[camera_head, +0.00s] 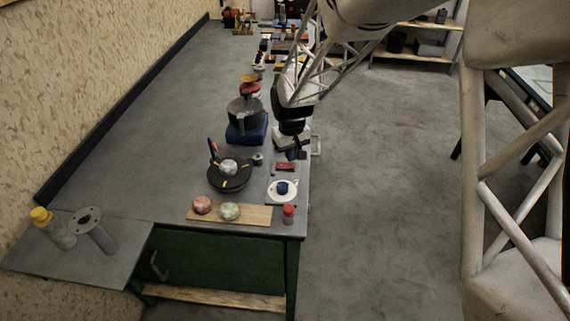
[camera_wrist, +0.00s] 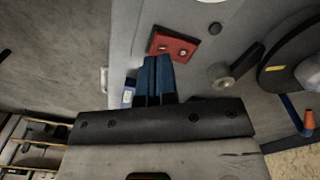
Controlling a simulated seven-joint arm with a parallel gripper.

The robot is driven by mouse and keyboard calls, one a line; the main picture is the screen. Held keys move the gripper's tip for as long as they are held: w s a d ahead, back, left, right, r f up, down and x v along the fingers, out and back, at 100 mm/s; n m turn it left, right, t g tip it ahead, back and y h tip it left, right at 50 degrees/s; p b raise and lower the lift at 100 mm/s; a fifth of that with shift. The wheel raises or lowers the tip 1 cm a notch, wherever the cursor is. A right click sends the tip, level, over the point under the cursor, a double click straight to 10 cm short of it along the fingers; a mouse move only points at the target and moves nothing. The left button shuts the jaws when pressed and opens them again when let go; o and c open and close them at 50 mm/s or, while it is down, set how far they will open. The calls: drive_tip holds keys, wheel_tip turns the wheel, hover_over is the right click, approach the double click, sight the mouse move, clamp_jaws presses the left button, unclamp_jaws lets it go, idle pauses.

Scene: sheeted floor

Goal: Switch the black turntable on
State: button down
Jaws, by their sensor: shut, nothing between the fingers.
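The black turntable (camera_head: 243,183) sits near the front end of the bench, with a pale round lump and yellow marks on it. Part of it also shows at the right of the wrist view (camera_wrist: 273,76). A small red switch box (camera_head: 286,167) lies to its right near the bench edge. In the wrist view the red box (camera_wrist: 181,51) has a dark round spot and a light round spot on its face. My gripper (camera_wrist: 157,62) has its blue fingers together and empty. Their tips are at the box's near edge in that view; I cannot tell whether they touch it.
A grey cylinder (camera_head: 258,159) stands between turntable and box. A white plate (camera_head: 273,197) with a blue piece, a red-capped jar (camera_head: 288,214) and a wooden board (camera_head: 257,215) with two lumps lie in front. A blue block (camera_head: 236,137) bearing a dark pot stands behind.

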sight(291, 165)
drive_tip(key=shift+f, duration=1.35)
idle(1.6)
drive_tip(key=shift+r, duration=3.5)
drive_tip(key=shift+d, duration=0.1)
